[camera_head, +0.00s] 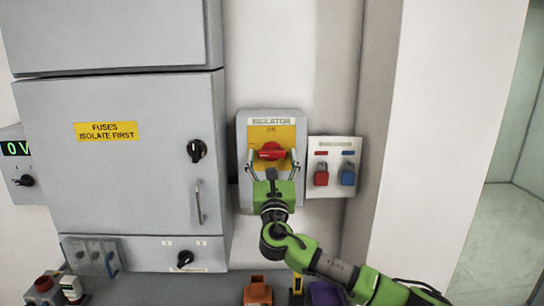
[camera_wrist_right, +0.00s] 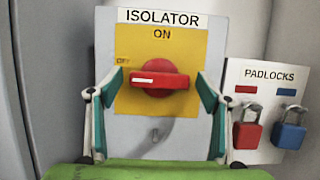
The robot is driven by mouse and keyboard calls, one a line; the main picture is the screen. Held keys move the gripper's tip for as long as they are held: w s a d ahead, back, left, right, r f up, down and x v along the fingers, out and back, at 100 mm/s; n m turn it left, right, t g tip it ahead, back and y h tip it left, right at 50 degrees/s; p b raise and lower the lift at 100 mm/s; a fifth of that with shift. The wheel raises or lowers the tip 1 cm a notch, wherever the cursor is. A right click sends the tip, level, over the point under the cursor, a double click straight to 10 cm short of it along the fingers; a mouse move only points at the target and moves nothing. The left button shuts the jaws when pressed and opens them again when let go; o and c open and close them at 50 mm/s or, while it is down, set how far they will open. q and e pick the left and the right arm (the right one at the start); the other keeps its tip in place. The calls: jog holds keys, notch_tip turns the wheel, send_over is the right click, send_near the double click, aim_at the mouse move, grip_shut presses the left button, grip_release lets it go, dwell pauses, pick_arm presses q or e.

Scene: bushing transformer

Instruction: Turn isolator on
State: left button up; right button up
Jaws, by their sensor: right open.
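The isolator (camera_head: 285,118) is a grey wall box with a yellow plate. Its red rotary handle (camera_head: 271,151) shows in the right wrist view too (camera_wrist_right: 165,82). The handle lies horizontal, its white mark pointing left toward the OFF label; ON is printed above it. My right gripper (camera_head: 272,163) is in front of the box, open, with one finger on each side of the handle. In the right wrist view both fingers (camera_wrist_right: 162,88) appear apart from the handle, with nothing between them held. The exact depth gap is hard to tell. My left gripper is not in view.
A padlock board (camera_head: 331,144) with a red padlock (camera_head: 321,178) and a blue padlock (camera_head: 348,177) hangs close right of the isolator. A large grey fuse cabinet (camera_head: 120,190) stands on the left. Several small objects, including an orange one (camera_head: 257,291), lie below.

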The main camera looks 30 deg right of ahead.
jog(key=c, duration=1.1)
